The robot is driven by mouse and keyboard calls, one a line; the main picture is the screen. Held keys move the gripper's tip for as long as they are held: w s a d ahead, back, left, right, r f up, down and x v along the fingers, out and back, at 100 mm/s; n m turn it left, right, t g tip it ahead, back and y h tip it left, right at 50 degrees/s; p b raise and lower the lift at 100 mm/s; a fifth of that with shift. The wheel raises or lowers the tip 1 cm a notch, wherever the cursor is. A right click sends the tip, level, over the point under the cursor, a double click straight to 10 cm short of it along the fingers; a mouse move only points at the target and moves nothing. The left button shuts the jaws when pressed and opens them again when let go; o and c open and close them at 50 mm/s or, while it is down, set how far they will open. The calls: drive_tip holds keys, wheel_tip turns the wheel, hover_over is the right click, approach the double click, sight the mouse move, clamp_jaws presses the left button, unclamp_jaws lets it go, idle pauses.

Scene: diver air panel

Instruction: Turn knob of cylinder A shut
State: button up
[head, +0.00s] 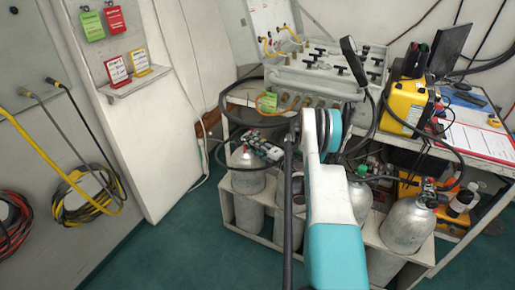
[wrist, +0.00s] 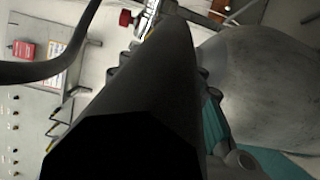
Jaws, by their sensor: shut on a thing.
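My gripper (wrist: 165,40) shows in the wrist view as a large dark body with parts of its finger links on both sides. It is shut, and its fingertips and what they hold are mostly hidden behind that body; it appears to be on a cylinder's knob. A metal valve fitting (wrist: 147,18) and a red part (wrist: 125,18) show just beyond it. A big grey cylinder (wrist: 260,75) fills the right side. In the head view, grey cylinders stand in a rack: one at left (head: 248,178), one partly behind my arm (head: 361,200), one at right (head: 408,225). I cannot read which is A.
Behind the rack stands a bench with a grey valve panel (head: 325,75), a yellow case (head: 405,105) and papers (head: 480,138). Black hoses loop around the cylinders. Coiled hoses (head: 90,195) hang on the left wall. The green floor (head: 175,250) at left is clear.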

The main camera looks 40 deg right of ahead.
drive_tip(key=shift+d, duration=0.1)
idle(0.5)
drive_tip(key=o, duration=1.1)
drive_tip(key=shift+c, duration=0.2)
drive_tip(key=shift+r, duration=0.1)
